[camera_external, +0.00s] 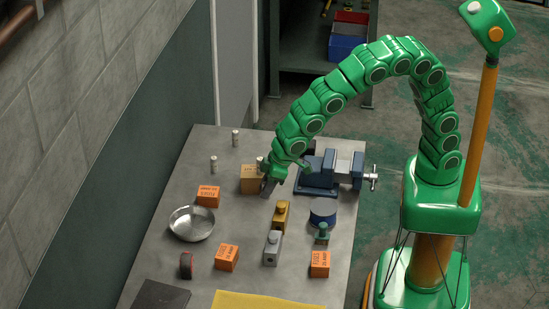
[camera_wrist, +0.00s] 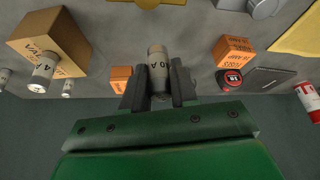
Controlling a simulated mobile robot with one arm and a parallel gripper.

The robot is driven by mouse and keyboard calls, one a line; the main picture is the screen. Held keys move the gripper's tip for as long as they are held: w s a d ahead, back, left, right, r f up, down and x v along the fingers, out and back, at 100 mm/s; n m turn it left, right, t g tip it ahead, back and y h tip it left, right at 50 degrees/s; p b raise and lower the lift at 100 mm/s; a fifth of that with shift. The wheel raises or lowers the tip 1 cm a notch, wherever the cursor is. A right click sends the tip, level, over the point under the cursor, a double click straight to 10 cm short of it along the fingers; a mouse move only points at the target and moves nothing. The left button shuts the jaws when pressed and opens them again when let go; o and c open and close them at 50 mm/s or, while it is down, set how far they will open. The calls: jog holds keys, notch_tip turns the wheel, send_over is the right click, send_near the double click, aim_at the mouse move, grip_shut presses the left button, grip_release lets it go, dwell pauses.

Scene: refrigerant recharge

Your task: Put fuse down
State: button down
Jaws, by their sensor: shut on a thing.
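A pale grey fuse (camera_wrist: 158,66) with dark lettering ending in "0 A" sits between the two dark fingers of my gripper (camera_wrist: 158,90) in the wrist view. The fingers are shut on its sides. In the external view my gripper (camera_external: 268,187) hangs low over the grey table, just right of a cardboard box (camera_external: 250,180); the held fuse cannot be made out there. I cannot tell whether it touches the table. Other pale fuses stand at the back left of the table (camera_external: 235,138) and (camera_external: 213,164). Another fuse (camera_external: 260,163) shows at the cardboard box's top.
A blue vise (camera_external: 316,182) is right of my gripper. Bare table (camera_external: 240,218) lies between bowl and brass block.

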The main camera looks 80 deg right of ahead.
jog(key=shift+s+d+r, duration=0.3)
jog(key=shift+s+d, duration=0.05)
jog(key=shift+s, duration=0.25)
jog(key=shift+s+d+r, duration=0.3)
jog(key=shift+s+d, duration=0.05)
jog(key=shift+s, duration=0.2)
jog(key=shift+s+d+r, duration=0.3)
jog(key=shift+s+d, duration=0.05)
jog(key=shift+s, duration=0.25)
jog(key=s+d+r+m+h, duration=0.1)
jog(key=d+r+m, duration=0.25)
jog(key=d, duration=0.65)
jog(key=s+d+r+m+h, duration=0.1)
jog(key=d+r+m, duration=0.25)
jog(key=d, duration=0.55)
send_near(247, 167)
jog(key=shift+w+d+n, duration=0.25)
jog(key=shift+w+n, duration=0.1)
jog(key=shift+n, duration=0.05)
jog(key=shift+w+a+f, duration=0.15)
jog(key=shift+w+f, duration=0.4)
jog(key=shift+f, duration=1.55)
jog(key=shift+f, duration=0.15)
jog(key=c, duration=0.9)
grip_release()
